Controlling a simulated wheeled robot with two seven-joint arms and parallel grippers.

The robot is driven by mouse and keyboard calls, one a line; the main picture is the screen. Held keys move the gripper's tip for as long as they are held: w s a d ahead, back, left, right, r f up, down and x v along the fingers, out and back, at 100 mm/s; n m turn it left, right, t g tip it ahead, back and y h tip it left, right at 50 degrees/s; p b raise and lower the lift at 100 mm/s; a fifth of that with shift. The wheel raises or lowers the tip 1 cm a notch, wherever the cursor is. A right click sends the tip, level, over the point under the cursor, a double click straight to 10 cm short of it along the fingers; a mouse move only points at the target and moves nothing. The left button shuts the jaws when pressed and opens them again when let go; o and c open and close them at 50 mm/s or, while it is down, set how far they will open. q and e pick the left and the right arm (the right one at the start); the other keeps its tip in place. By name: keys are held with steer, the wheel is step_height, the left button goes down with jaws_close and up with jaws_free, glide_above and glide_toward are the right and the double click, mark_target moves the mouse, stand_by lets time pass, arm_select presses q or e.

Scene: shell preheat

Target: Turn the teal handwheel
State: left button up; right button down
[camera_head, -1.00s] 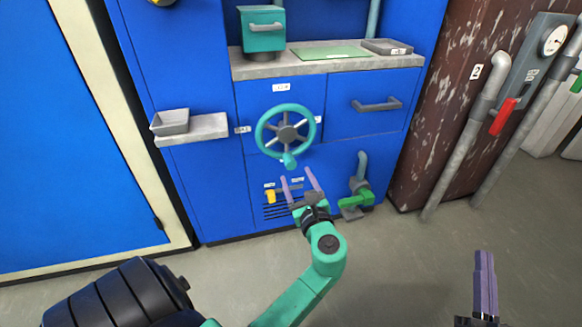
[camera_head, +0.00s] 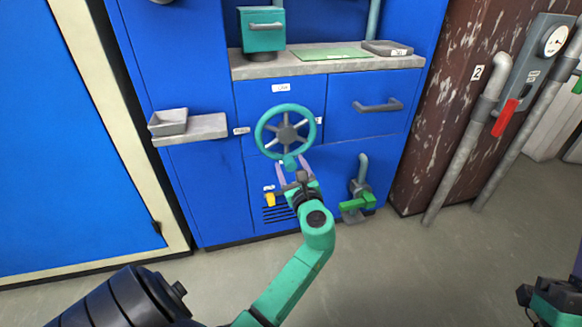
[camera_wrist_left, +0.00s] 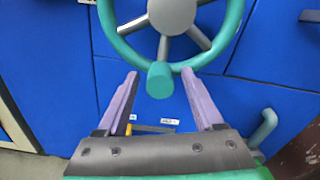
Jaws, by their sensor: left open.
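The teal handwheel (camera_head: 307,118) with a grey hub and spokes is mounted on the front of the blue cabinet. Its teal knob (camera_head: 288,162) sticks out at the bottom of the rim. My left gripper (camera_head: 293,163) is open, with its purple fingers pointing up at the knob. In the left wrist view the knob (camera_wrist_left: 160,80) sits between the two fingertips (camera_wrist_left: 161,84) with a gap on each side; I cannot tell how deep it lies between them. My right arm shows in part at the lower right edge of the head view; its fingertips are out of the picture.
A grey shelf with a tray (camera_head: 168,122) juts out left of the wheel. A drawer handle (camera_head: 378,105) is at the right. Below are a yellow lever (camera_head: 270,199) and a green valve handle (camera_head: 357,202).

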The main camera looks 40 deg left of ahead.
arm_select(q)
jaws_close()
stand_by(1.3)
